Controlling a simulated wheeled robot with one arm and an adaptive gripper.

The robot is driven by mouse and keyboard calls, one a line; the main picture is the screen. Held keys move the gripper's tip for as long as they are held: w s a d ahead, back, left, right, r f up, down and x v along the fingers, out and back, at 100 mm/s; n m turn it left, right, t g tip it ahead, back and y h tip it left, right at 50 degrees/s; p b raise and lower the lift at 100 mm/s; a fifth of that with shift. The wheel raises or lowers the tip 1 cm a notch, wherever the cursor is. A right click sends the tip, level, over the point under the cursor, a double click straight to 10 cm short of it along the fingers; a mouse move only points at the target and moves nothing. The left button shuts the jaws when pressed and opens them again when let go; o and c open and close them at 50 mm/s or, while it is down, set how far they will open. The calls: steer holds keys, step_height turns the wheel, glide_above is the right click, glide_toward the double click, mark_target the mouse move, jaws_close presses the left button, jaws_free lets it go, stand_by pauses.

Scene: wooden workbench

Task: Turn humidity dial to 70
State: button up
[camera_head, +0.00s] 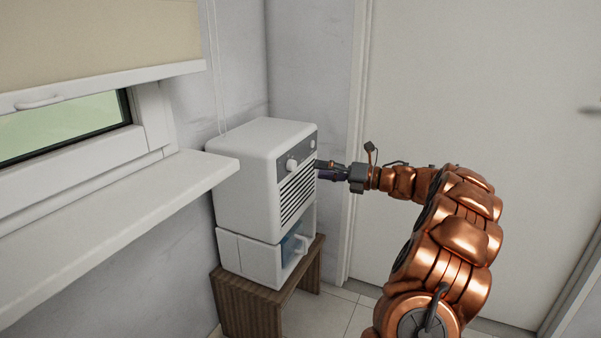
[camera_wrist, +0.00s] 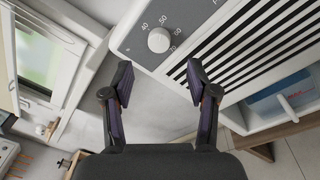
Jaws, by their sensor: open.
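The humidity dial (camera_wrist: 158,40) is a round white knob on the grey panel of a white appliance (camera_head: 258,165). Numbers including 40 and 50 are printed around it; the others are hard to read, and I cannot make out where the dial points. In the head view the dial (camera_head: 292,165) is at the lower left of the panel. My gripper (camera_wrist: 160,78) is open and empty. In the wrist view its two dark fingers sit apart, below and to either side of the dial, not touching it. In the head view my gripper (camera_head: 318,170) is to the right of the dial, in front of the appliance.
The appliance has black vent slots (camera_head: 297,198) and a blue water tank (camera_head: 294,247) below. It stands on a slatted wooden stand (camera_head: 250,304). A white window sill (camera_head: 110,215) juts out at the left, and a white door (camera_head: 470,100) is behind my arm.

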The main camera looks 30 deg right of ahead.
mark_target(295, 165)
steer(key=b+x, duration=0.1)
steer(key=x, duration=0.6)
steer(key=shift+w, duration=0.15)
jaws_close()
stand_by(0.4)
